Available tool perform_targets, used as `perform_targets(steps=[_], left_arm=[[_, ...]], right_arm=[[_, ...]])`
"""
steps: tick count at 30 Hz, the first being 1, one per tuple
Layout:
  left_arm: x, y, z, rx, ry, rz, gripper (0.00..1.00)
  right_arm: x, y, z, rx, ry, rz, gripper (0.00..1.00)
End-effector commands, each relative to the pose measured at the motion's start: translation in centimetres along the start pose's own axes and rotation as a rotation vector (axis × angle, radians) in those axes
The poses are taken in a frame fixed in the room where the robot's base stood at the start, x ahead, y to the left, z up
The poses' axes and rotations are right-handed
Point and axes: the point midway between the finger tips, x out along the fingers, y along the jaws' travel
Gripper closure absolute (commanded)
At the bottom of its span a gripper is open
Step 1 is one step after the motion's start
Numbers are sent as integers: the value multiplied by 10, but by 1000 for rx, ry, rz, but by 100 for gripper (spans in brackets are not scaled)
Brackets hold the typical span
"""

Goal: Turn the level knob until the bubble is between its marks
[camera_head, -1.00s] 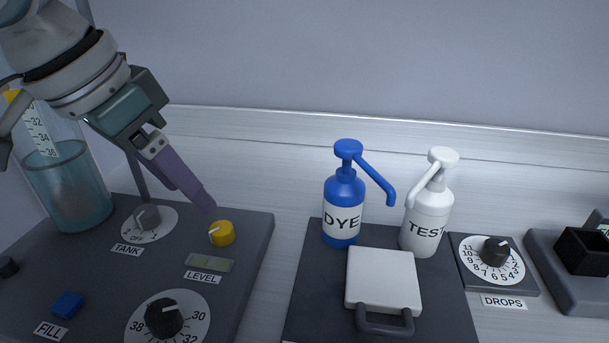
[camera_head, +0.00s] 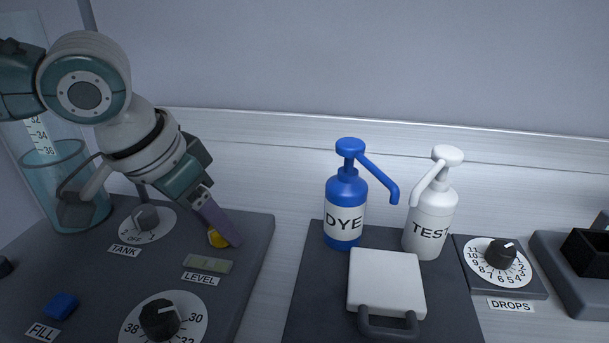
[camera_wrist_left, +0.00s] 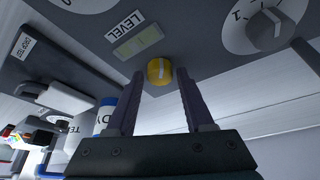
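The yellow level knob (camera_head: 216,239) is on the dark panel's right part, partly hidden by my left gripper in the head view. In the left wrist view the knob (camera_wrist_left: 159,70) shows a white pointer line and sits between the fingertips. My left gripper (camera_head: 232,240) is open around the knob, with a visible gap on both sides. The level vial (camera_head: 208,264) is a pale green window above the LEVEL label; it also shows in the left wrist view (camera_wrist_left: 136,42). The bubble and marks are too small to tell clearly. My right gripper is in neither view.
The TANK knob (camera_head: 147,218) is left of the level knob. A temperature dial (camera_head: 160,319) and blue FILL button (camera_head: 61,305) are nearer the front. A clear tank (camera_head: 62,190) stands behind. DYE (camera_head: 344,205) and TEST (camera_head: 430,215) bottles stand to the right.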

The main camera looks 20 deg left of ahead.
Motion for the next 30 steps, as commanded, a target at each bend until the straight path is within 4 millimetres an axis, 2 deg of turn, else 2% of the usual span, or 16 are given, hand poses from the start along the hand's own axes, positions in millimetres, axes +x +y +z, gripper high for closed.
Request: perform_targets(steps=[2,13,20,25,30], left_arm=[[0,0,0,0,0,0,58],[0,0,0,0,0,0,99],[-1,0,0,3,0,2,100],[-5,-1,-1,80,-4,35,100],[-2,-1,-1,178,-3,76,100]], right_arm=[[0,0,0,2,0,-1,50],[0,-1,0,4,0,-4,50],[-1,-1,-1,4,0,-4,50],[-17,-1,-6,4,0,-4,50],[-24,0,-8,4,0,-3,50]])
